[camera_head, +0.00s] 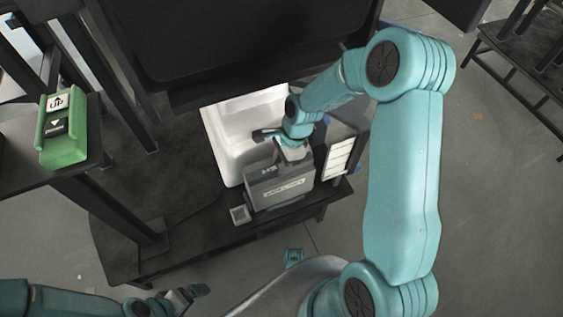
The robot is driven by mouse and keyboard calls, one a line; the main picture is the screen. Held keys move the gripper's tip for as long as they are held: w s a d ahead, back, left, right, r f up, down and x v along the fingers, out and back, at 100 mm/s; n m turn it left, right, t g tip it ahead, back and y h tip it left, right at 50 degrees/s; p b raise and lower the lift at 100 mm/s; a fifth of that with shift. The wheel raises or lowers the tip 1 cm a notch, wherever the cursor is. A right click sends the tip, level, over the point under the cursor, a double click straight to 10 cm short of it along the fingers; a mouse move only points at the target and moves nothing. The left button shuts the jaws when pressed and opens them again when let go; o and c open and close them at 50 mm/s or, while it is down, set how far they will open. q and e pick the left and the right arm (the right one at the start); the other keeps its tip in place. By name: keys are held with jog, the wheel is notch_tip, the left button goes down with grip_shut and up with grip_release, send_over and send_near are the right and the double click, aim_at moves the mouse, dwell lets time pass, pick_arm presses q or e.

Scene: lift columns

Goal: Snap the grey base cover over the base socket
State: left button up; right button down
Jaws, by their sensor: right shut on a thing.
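My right gripper (291,152) is at the top of a grey box-shaped piece with a pale label (281,189), which I take to be the grey base cover. The gripper is shut on it, and my own wrist partly hides the grip. The piece is upright near the front edge of the dark bench. A small square fitting with a pale rim (240,215) is just left of it; I cannot tell whether it is the base socket. My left gripper (190,294) is low at the lower left, away from these things; its jaw opening is unclear.
A white tray (226,150) lies behind the grey piece. A dark holder with white cards (339,157) stands at its right. A green UP/down control box (63,146) sits on a dark ledge at the left. Dark posts and a large dark panel (240,40) bound the bench, whose left part is clear.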

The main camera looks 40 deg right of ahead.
jog(key=shift+f, duration=0.25)
dwell(0.8)
jog(key=shift+c, duration=1.2)
grip_release()
jog(key=shift+p+v, duration=3.35)
jog(key=shift+v, duration=0.9)
